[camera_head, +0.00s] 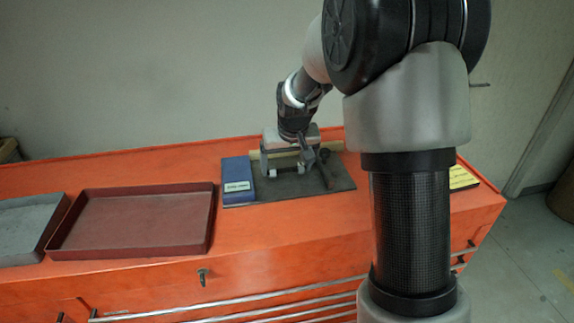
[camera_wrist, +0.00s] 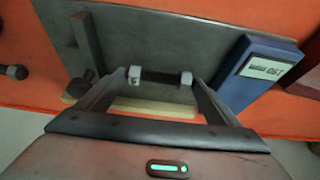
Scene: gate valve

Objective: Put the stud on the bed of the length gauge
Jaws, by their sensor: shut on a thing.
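I cannot tell whether the stud touches the plate.
A dark red tray (camera_head: 135,220) and a grey tray (camera_head: 25,228) stand left of the gauge on the orange cabinet top (camera_head: 290,235). A yellow and black pad (camera_head: 462,177) lies at the right. Another nut-ended piece (camera_wrist: 17,72) shows beside the plate in the wrist view.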

